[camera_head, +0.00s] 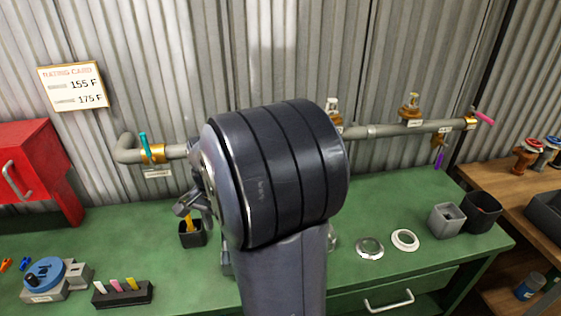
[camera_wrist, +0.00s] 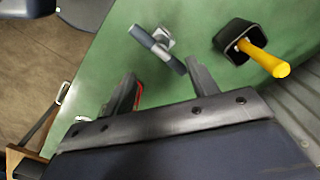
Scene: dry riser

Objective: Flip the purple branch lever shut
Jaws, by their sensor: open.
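The purple branch lever (camera_head: 439,160) is at the right end of the wall pipe in the head view. It hangs down at a slant below a short branch near a small tag. It does not show in the wrist view. My gripper (camera_wrist: 163,88) is open and empty, with its two fingers apart above the green bench (camera_wrist: 100,72). In the head view my arm fills the middle and hides most of the gripper. The gripper is well left of the purple lever, not touching it.
The grey pipe (camera_head: 385,130) carries a teal lever (camera_head: 144,145) and a pink lever (camera_head: 484,117). A black cup (camera_wrist: 232,38) holding a yellow-handled tool (camera_wrist: 265,60) stands near my fingers. Grey (camera_head: 447,219) and black (camera_head: 482,212) bins sit below the purple lever.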

